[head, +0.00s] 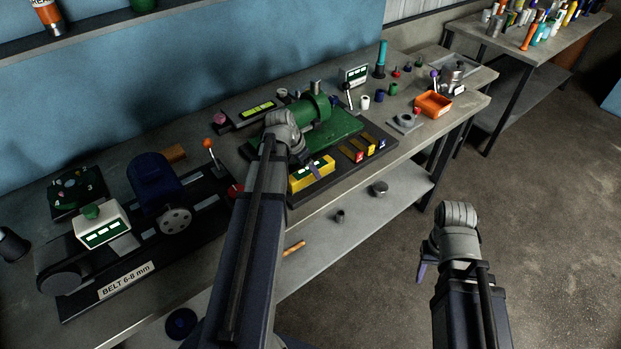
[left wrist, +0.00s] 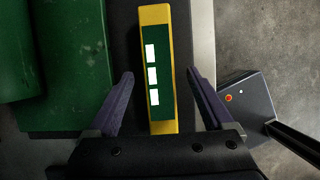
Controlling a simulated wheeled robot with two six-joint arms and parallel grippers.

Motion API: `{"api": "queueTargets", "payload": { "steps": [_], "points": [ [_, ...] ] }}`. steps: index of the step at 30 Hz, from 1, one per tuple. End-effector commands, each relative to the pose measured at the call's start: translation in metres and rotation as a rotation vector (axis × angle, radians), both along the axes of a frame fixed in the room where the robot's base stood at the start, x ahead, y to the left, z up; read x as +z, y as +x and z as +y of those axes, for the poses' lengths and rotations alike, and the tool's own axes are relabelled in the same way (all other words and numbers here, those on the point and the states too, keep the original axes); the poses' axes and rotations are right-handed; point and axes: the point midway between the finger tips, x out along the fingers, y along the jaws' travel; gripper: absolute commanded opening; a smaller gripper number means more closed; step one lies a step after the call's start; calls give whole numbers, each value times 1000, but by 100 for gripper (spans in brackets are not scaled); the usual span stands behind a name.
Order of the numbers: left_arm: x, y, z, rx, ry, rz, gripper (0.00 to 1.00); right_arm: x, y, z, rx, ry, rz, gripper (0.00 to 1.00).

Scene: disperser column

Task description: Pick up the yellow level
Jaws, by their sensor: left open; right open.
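The yellow level (head: 311,175) has a green face with white windows and sits at the front edge of the bench, beside the green machine. In the left wrist view the level (left wrist: 155,70) runs lengthwise between my open left fingers (left wrist: 160,76), with a gap on each side and nothing held. In the head view my left gripper (head: 313,168) is over the level, and my wrist hides part of the area behind it. My right gripper (head: 423,271) is off to the right, beyond the bench over the floor; only one finger shows clearly.
The green machine (head: 325,130) stands right behind the level. Small coloured blocks (head: 371,149) lie to its right, and an orange tray (head: 433,104) is farther right. A dark blue motor (head: 155,180) and belt unit are at left. A lower shelf (head: 360,205) runs below.

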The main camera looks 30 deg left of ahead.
Motion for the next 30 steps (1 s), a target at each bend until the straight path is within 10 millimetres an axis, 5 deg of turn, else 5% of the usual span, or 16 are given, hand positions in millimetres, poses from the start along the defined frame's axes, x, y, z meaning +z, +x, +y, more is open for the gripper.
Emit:
{"api": "queueTargets", "payload": {
  "steps": [4, 14, 30],
  "points": [
    [-24, 8, -2, -1, 0, 0, 85, -24, 0, 0, 0, 0, 0, 50],
    [-25, 10, -3, 0, 0, 0, 84, -25, 0, 0, 0, 0, 0, 50],
    [-25, 10, -3, 0, 0, 0, 23, -25, 0, 0, 0, 0, 0, 50]
  ]
}}
